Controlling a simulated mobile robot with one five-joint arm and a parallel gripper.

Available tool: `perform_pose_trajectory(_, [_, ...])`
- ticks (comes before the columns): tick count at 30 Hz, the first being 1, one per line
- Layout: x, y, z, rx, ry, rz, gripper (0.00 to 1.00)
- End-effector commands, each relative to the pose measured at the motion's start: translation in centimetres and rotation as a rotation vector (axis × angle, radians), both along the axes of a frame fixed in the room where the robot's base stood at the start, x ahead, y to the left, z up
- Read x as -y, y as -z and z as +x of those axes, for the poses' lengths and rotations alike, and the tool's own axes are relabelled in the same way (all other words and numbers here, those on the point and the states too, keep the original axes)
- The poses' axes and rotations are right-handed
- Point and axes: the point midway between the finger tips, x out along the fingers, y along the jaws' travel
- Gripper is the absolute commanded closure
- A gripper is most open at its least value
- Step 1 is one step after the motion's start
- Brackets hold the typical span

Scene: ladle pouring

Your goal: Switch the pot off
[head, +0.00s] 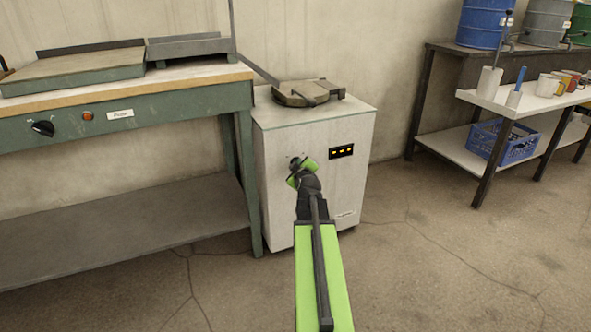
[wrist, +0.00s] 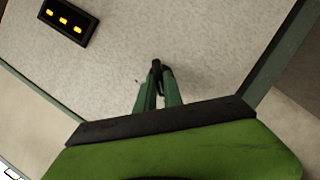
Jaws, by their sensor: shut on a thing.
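The pot is a white cabinet (head: 330,190) with a round dark lid (head: 308,93) on top, standing right of the green workbench. Its front has a black panel (head: 341,151) with three amber lights; the panel also shows at the upper left in the wrist view (wrist: 68,20). A small dark knob (wrist: 156,65) is on the front, left of the panel. My gripper (wrist: 158,78) is at the front face with its fingers shut on the knob. In the head view my gripper (head: 298,166) covers most of the knob, so its setting cannot be read.
The green workbench (head: 150,112) at left has its own black knob (head: 43,128) and an orange light (head: 87,115). At right, a low table (head: 500,105) holds mugs, with a blue crate (head: 500,140) beneath. The floor in front is clear.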

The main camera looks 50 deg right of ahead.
Motion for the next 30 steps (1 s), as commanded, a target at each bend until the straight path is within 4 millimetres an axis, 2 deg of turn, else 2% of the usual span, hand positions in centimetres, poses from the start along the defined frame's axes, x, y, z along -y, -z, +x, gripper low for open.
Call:
perform_pose_trajectory(1, [-0.48,0.16,0.30,-0.004,-0.007,-0.003,1.00])
perform_pose_trajectory(17, [-0.52,0.18,0.28,-0.016,-0.008,-0.021,1.00])
perform_pose_trajectory(18, [-0.52,0.18,0.28,-0.016,-0.008,-0.021,0.84])
perform_pose_trajectory(22, [-0.41,0.14,0.22,-0.015,-0.006,-0.023,0.67])
perform_pose_trajectory(30, [-0.19,0.10,0.10,-0.013,-0.003,-0.024,0.66])
